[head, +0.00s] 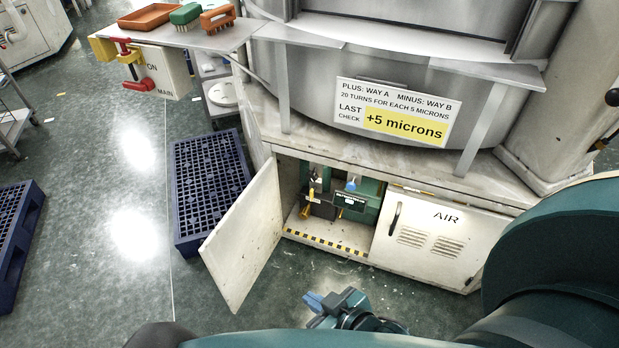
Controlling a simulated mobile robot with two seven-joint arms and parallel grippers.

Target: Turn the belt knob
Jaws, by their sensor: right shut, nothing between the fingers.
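The open cabinet (325,228) under the large round machine holds green machinery (369,193) with a small blue part (351,185) and yellow parts (306,211). I cannot tell which of these is the belt knob. My right gripper (314,301) is shut and empty, low in front of the cabinet opening and apart from it. A sign (398,110) above reads "PLUS: WAY A, MINUS: WAY B, 20 turns for each 5 microns, last check +5 microns". My left gripper is not in view.
The cabinet's left door (243,241) swings out toward me; the "AIR" door (437,238) is closed. Blue pallets (208,185) stand on the left floor. A shelf (187,33) with brushes and a tray (152,17) carries a red-handled "ON MAIN" switch (139,86).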

